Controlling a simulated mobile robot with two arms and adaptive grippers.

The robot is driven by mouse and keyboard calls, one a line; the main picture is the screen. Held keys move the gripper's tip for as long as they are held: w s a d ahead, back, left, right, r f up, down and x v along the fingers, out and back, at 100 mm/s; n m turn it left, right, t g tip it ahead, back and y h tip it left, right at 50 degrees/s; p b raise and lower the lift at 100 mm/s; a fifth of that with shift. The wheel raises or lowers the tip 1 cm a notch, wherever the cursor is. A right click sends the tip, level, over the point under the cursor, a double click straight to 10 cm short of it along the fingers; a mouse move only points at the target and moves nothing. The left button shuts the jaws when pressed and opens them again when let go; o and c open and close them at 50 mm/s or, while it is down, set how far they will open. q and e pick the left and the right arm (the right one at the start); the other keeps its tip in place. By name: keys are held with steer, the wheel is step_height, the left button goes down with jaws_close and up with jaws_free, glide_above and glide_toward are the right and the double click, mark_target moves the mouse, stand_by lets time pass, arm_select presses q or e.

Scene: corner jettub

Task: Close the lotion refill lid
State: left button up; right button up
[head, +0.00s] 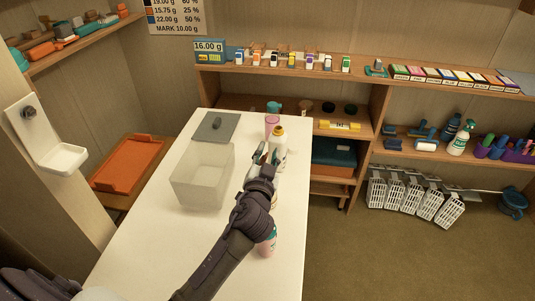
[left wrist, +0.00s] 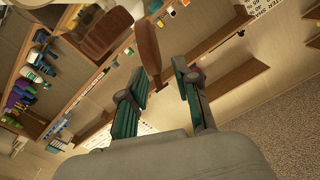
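A pink bottle (head: 271,124) stands at the far end of the white table, with a teal top (head: 275,107) showing above it. I cannot tell whether this is the lotion refill or how its lid sits. A pale yellow bottle with a dark cap (head: 279,143) stands just in front of it. My left gripper (head: 264,156) is beside the pale bottle, on its near left side; contact cannot be judged. My right gripper is out of view.
A translucent open bin (head: 188,194) and a grey panel with a knob (head: 228,122) are left of my arm on the table. Another pink bottle (head: 267,246) is partly hidden by my forearm. Shelves (head: 240,101) stand behind the table. The table's near left is clear.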

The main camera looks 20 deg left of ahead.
arm_select(q)
steer(key=v, duration=1.2)
steer(key=shift+f, duration=0.1)
